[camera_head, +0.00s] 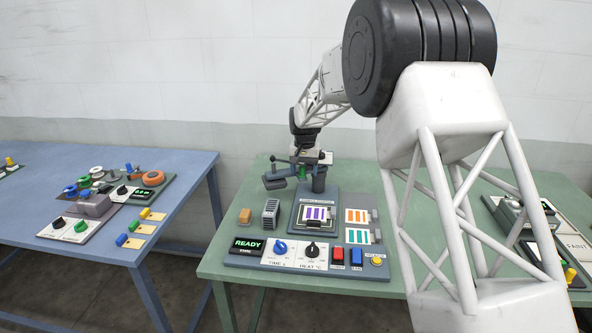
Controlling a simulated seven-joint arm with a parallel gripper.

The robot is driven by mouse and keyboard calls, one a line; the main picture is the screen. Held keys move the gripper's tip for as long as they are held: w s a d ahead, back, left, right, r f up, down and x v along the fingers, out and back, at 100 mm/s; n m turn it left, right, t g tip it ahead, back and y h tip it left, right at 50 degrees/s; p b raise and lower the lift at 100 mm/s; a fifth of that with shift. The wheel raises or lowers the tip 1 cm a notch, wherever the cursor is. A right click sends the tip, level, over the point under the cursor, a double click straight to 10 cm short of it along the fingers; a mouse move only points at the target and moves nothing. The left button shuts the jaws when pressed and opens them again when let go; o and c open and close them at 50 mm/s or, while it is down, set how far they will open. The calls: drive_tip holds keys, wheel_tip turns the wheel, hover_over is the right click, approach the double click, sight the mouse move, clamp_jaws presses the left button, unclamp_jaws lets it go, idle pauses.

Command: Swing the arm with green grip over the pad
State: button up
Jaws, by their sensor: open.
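The press (300,213) stands on the green table. Its dark swing arm shows a small green grip (303,173), partly hidden by my gripper. A dark block (273,182) on the arm hangs out to the left of the post (319,181), clear of the pad. The pad (318,213), with purple stripes on a light sheet, lies uncovered in front of the post. My gripper (305,164) is open and right at the green grip, from above; I cannot tell whether the fingers touch it.
A control panel (304,255) with a READY display, knobs and buttons lies in front of the press. Striped cards (357,226) lie right of it. A blue table (180,215) stands further left.

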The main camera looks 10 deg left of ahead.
drive_tip(key=shift+s+d, duration=0.15)
drive_tip(key=shift+d, duration=0.1)
drive_tip(key=shift+s+d, duration=0.2)
drive_tip(key=shift+d, duration=0.3)
drive_tip(key=shift+d, duration=0.1)
idle(0.4)
drive_tip(key=shift+s+d, duration=0.15)
drive_tip(key=shift+d, duration=0.35)
drive_tip(key=shift+d, duration=0.15)
drive_tip(key=shift+s+d, duration=0.1)
drive_tip(key=shift+d, duration=0.4)
